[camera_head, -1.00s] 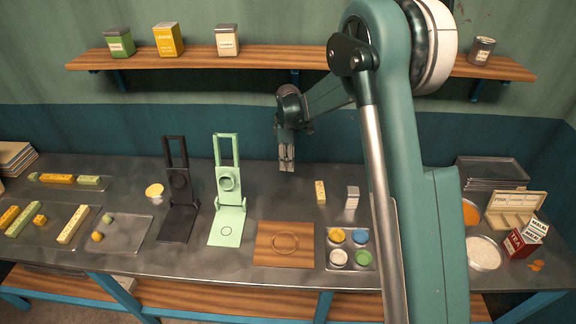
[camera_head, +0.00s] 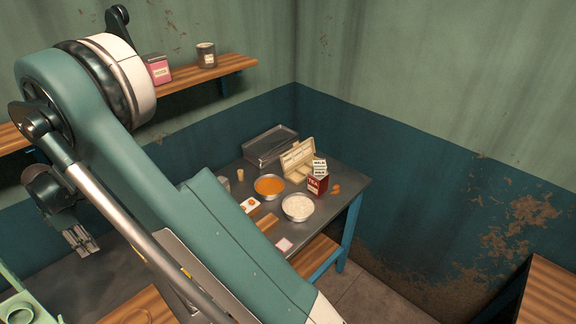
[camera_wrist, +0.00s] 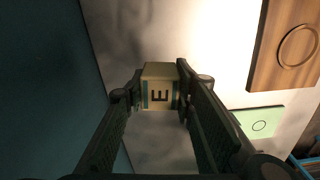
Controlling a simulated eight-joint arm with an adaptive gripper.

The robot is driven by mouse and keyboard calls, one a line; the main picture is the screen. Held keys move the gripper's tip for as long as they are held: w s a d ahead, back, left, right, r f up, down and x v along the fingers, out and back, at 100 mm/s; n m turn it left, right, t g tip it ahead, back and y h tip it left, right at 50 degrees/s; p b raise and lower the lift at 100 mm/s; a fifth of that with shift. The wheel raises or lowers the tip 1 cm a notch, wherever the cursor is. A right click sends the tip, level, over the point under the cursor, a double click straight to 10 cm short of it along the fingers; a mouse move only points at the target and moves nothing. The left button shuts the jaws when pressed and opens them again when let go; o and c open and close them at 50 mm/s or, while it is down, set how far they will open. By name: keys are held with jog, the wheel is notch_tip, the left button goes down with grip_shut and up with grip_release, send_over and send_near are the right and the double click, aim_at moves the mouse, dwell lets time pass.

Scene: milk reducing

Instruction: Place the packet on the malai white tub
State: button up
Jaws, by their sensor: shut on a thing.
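My gripper (camera_head: 80,240) is at the lower left of the head view, in front of the dark blue wall band. In the wrist view my gripper (camera_wrist: 158,95) is shut on a cream packet (camera_wrist: 158,72) with teal bands and a dark letter E. The packet sits between the two fingers. No tub in the head view can be surely told as the malai white tub. A round bowl of white contents (camera_head: 298,207) stands on the right part of the table. My arm hides the middle of the table.
A wooden board (camera_wrist: 285,48) and pale green plate (camera_wrist: 260,122) show in the wrist view.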

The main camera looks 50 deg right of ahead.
jog(key=s+d+r+m, duration=0.3)
jog(key=d+m, duration=0.1)
jog(key=d, duration=1.3)
jog(key=s+d+r+m, duration=0.3)
jog(key=d+m, duration=0.1)
jog(key=d, duration=1.4)
jog(key=s+d+r+m, duration=0.2)
jog(key=d+r+m, duration=0.2)
jog(key=d, duration=1.3)
notch_tip(320, 180, up, 7)
jog(key=m+p, duration=0.2)
jog(key=m, duration=0.3)
send_over(319, 163)
jog(key=shift+d, duration=0.1)
jog(key=shift+f, duration=0.1)
jog(key=shift+f, duration=3.1)
jog(key=shift+f, duration=0.1)
jog(key=shift+f, duration=1.75)
